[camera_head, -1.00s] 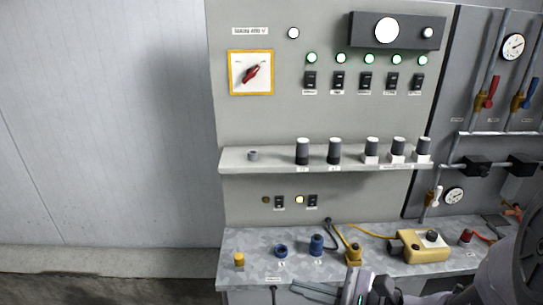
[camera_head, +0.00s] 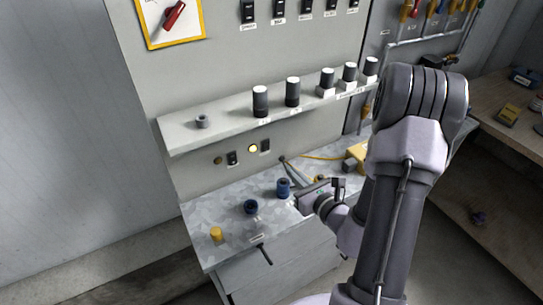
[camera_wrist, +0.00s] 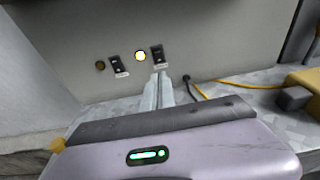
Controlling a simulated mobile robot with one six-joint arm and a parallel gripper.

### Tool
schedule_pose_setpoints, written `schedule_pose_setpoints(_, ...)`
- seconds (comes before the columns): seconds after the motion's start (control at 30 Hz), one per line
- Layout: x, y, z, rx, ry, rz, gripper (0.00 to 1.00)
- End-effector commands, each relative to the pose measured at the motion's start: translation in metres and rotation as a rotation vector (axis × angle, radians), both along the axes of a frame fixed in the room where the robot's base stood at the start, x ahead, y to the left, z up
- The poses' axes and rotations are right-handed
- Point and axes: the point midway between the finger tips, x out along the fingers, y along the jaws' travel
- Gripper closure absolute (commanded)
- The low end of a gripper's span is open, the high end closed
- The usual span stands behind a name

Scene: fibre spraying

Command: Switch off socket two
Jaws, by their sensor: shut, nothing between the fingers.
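Two small black switches sit low on the grey panel. The right switch (camera_head: 266,146) has a lit yellow lamp (camera_head: 253,148) on its left; the left switch (camera_head: 233,158) has a dark brownish lamp (camera_head: 218,160) beside it. The wrist view shows the right switch (camera_wrist: 159,56) and the left switch (camera_wrist: 118,66), with labels too small to read. My gripper (camera_head: 286,163) is shut and empty, pointing at the panel. In the wrist view its fingertips (camera_wrist: 159,76) lie just below the right switch; whether they touch the panel cannot be told.
A shelf (camera_head: 185,137) with several black-and-white knobs juts out above the switches. On the metal bench (camera_head: 222,204) stand two blue sockets (camera_head: 251,206) (camera_head: 283,187) and a yellow cap (camera_head: 217,234). A yellow device (camera_wrist: 303,82) and cable lie to the right.

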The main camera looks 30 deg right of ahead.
Motion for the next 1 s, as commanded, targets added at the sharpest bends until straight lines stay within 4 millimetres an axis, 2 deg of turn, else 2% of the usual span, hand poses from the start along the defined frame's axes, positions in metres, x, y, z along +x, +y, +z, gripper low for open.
schedule_pose_setpoints(0.03,0.005,0.001,-0.012,-0.006,-0.005,0.002,1.00)
schedule_pose_setpoints(0.4,0.036,0.002,-0.016,-0.003,-0.007,0.000,1.00)
schedule_pose_setpoints(0.7,0.097,0.005,-0.015,0.001,-0.004,0.000,1.00)
schedule_pose_setpoints(0.83,0.114,0.005,-0.012,0.002,-0.002,0.000,1.00)
schedule_pose_setpoints(1.0,0.124,0.006,-0.010,0.003,-0.001,-0.002,1.00)
